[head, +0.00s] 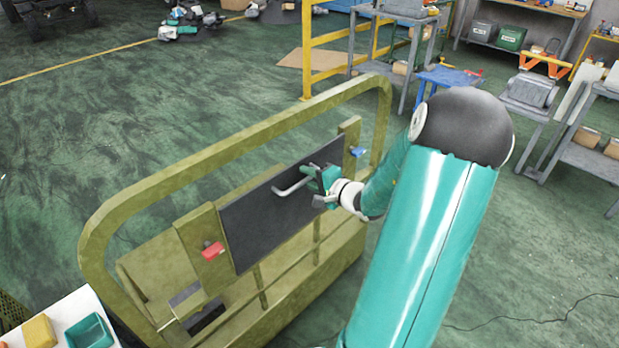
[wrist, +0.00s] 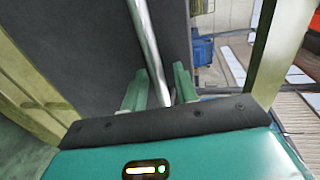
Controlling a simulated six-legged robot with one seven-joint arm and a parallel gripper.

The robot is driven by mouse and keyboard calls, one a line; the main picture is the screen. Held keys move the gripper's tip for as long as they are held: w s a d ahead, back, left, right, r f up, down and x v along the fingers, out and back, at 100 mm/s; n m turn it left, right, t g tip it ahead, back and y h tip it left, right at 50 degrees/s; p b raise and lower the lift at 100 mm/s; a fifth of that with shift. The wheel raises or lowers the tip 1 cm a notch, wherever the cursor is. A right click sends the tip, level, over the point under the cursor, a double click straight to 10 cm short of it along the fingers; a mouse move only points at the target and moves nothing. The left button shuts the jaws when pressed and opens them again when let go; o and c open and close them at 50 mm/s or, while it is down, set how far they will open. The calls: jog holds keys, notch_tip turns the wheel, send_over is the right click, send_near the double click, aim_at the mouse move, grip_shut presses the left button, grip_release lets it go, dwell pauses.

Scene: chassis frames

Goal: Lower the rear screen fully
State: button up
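The rear screen is a dark flat panel (head: 262,224), held tilted between two olive posts of the chassis frame. It also fills the upper left of the wrist view (wrist: 75,45). A grey bar handle (head: 291,188) stands out from its face. My gripper (head: 318,180) is at the handle's right end. In the wrist view the handle rod (wrist: 149,45) passes between my two green fingers (wrist: 160,88). The rod lies near the left finger, with a gap to the right finger, so the gripper looks open around it. Contact is unclear.
A red latch (head: 212,250) is on the left post and a blue one (head: 357,152) on the right post. An olive tube frame (head: 230,150) loops around the screen. A white table (head: 68,310) with bins stands at lower left. Open floor lies behind.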

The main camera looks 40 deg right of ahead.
grip_shut()
jog(key=shift+s, duration=0.15)
